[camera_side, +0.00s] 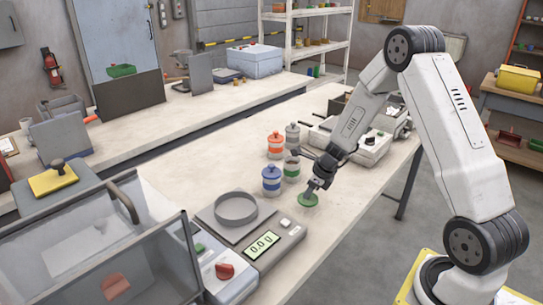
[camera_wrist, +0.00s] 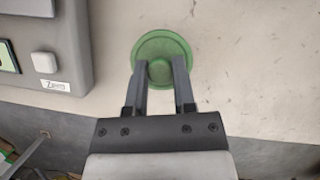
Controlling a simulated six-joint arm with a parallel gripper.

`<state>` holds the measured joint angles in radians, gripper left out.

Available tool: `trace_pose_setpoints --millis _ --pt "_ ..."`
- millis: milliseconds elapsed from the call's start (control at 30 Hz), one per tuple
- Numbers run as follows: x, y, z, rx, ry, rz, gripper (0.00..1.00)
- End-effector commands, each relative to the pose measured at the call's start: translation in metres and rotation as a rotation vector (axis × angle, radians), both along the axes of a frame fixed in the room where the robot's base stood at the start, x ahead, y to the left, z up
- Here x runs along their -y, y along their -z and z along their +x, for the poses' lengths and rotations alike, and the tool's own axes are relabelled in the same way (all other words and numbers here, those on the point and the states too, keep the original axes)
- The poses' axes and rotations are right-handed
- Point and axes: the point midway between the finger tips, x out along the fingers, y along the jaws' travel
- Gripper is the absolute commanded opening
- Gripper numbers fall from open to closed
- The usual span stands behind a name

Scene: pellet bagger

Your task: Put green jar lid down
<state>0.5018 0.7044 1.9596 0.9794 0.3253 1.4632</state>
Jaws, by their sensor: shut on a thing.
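The green jar lid (camera_side: 308,200) is a round disc with a knob, at the table's front part in the side view. In the wrist view the green jar lid (camera_wrist: 161,43) lies between and beyond my fingertips. My gripper (camera_side: 316,186) points down at it, and in the wrist view my gripper (camera_wrist: 160,70) is shut on its knob. The lid is at or very near the table top; I cannot tell if it touches. A jar with a green band (camera_side: 291,170) stands behind it, with no green lid on top.
Jars with blue (camera_side: 271,181), orange (camera_side: 275,146) and grey (camera_side: 292,134) tops stand close by. A scale (camera_side: 262,243) with a ring-shaped pan (camera_side: 236,209) is left of the lid. A clear bin (camera_side: 95,255) is at the front left. The table front edge is near the lid.

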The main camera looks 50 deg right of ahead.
Motion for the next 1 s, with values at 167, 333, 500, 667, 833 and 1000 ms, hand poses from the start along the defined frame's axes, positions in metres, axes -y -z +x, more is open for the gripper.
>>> trace_pose_setpoints --millis 167,333,500,667,833,1000 --pt "0.001 0.016 0.001 -0.003 0.001 0.0 0.0" --pt "0.001 0.029 0.002 -0.002 0.002 -0.001 0.0" --pt "0.001 0.033 0.002 -0.001 0.002 -0.002 0.0" --pt "0.001 0.033 0.002 0.0 0.001 -0.002 0.0" --pt "0.001 0.035 0.002 -0.002 0.002 -0.002 0.0" --pt "0.001 0.036 0.002 -0.001 0.0 -0.003 0.67"
